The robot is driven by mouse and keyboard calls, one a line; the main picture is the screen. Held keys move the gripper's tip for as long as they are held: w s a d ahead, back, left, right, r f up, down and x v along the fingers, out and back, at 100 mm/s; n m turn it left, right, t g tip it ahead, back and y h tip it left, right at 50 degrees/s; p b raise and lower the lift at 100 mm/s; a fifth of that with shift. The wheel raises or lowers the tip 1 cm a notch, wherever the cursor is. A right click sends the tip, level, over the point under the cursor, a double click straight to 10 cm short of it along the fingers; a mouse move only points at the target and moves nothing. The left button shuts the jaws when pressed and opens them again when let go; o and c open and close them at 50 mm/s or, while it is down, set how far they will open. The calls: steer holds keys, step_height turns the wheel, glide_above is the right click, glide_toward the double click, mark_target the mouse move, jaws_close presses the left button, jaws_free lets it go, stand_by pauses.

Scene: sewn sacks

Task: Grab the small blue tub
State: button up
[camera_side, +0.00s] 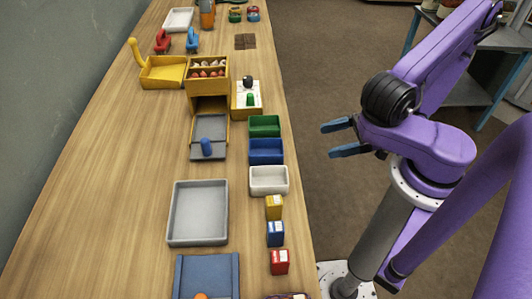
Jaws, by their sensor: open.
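The small blue tub (266,152) is an open-topped box near the table's right edge. It sits between a green tub (264,126) on its far side and a white tub (268,180) on its near side. It looks empty, though its floor is partly hidden by its wall. My gripper (338,138) has two blue fingers held apart. It is empty and hangs beyond the table's right edge, to the right of the blue tub and clear of it.
A grey tray (198,213) lies left of the white tub. Yellow (274,207), blue (275,234) and red (279,262) small boxes line the right edge nearer the camera. A yellow box with a drawer (208,88) stands beyond the tubs. The table's left side (110,190) is clear.

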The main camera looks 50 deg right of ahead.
glide_toward(266, 152)
steer(key=shift+t+y, duration=0.3)
steer(key=a, duration=0.2)
steer(key=a+r, duration=0.1)
steer(key=a, duration=0.1)
steer(key=shift+w+a, duration=0.1)
steer(key=shift+w, duration=0.3)
steer(key=shift+w+d+x, duration=0.1)
steer(key=shift+x, duration=1.5)
steer(key=shift+w+d+x, duration=0.1)
steer(key=shift+d+x, duration=0.05)
steer(key=shift+x, duration=1.45)
steer(key=shift+f, duration=0.15)
steer(key=c, duration=0.8)
